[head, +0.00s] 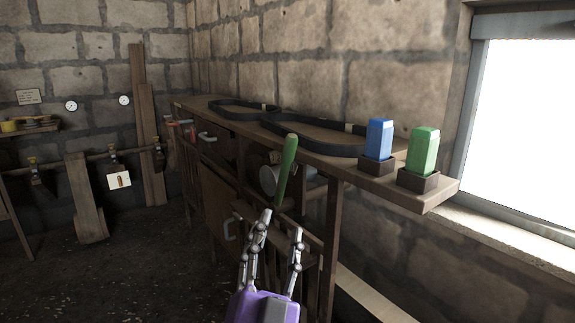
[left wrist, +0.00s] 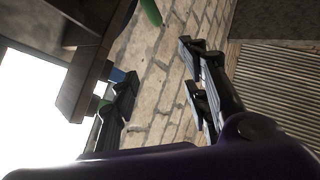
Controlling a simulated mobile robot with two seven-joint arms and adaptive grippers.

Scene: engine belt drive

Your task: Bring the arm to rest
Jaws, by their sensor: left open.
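My left gripper (head: 281,222) is open and empty, in front of the wooden bench in the head view. Its two fingers point up and away, apart from each other. In the left wrist view the open gripper (left wrist: 158,64) has only the stone wall behind the gap between its fingers. A green lever handle (head: 286,170) stands tilted just beyond the fingertips in the head view; I cannot tell whether there is contact. A green piece also shows at the top of the left wrist view (left wrist: 152,11). My right gripper is not in view.
The bench (head: 360,165) runs along the stone wall. Two black belts (head: 240,106) (head: 315,138) lie on it. A blue block (head: 378,139) and a green block (head: 423,151) stand in dark holders at its near end. A grey cylinder (head: 268,180) sits below. Open floor lies left.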

